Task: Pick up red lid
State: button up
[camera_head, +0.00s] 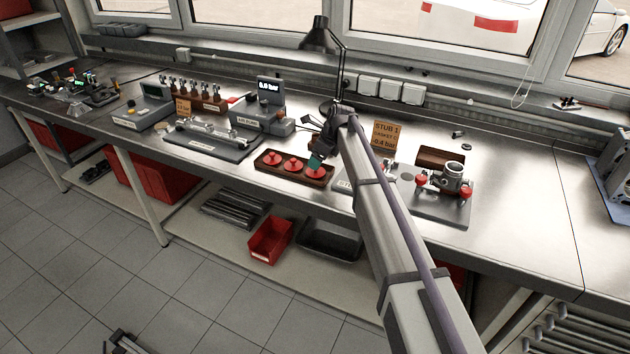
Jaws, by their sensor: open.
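Several red lids sit in a brown wooden tray (262,168) near the front edge of the bench. The left red lid (269,158), the middle red lid (292,164) and the right red lid (316,171) stand in a row. My gripper (315,161) is open, its teal fingertip close above the right lid and partly covering it. I cannot tell whether it touches the lid. My arm comes in from the lower right and hides part of the bench right of the tray.
A metal fixture (452,178) with red parts on both sides stands right of my arm. A grey device (205,138) lies left of the tray. A lamp (319,36) and a sign (386,135) stand behind.

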jog(key=b+x, duration=0.5)
jog(key=shift+s+d+f, duration=0.1)
jog(key=shift+d+f, duration=0.1)
jog(key=shift+d, duration=0.1)
jog(key=shift+a+f, duration=0.1)
jog(key=shift+a, duration=0.05)
jog(key=shift+r, duration=0.25)
jog(key=c, duration=0.5)
jog(key=shift+r, duration=0.1)
notch_tip(320, 180, up, 10)
jog(key=p, duration=1)
jog(key=shift+r+p, duration=0.15)
jog(key=shift+p, duration=0.2)
